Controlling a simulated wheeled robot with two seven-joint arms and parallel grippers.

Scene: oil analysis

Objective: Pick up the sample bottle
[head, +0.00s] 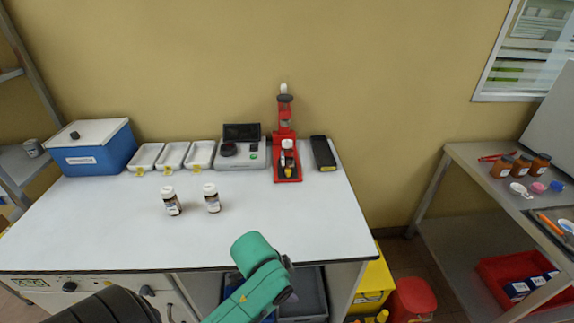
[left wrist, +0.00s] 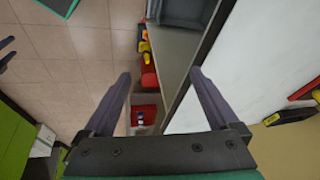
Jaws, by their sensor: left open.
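Two small brown bottles with white caps and labels stand upright on the white table in the head view: the left bottle (head: 172,201) and the right bottle (head: 212,198). I cannot tell which is the sample bottle. My left gripper (left wrist: 162,88) is open and empty in the left wrist view, its fingers over the table's edge and the floor. In the head view its green arm reaches the table's front edge, apart from the bottles; its fingers are hidden. Two dark prongs (left wrist: 6,50) at the left wrist view's left edge may be my right gripper, too cut off to tell.
Behind the bottles stand a blue box (head: 92,150), white trays (head: 172,156), a grey instrument (head: 242,150), a red stand (head: 286,165) and a black device (head: 323,153). Brown jars (head: 522,164) stand on the right table. The white table's front half (head: 110,240) is clear.

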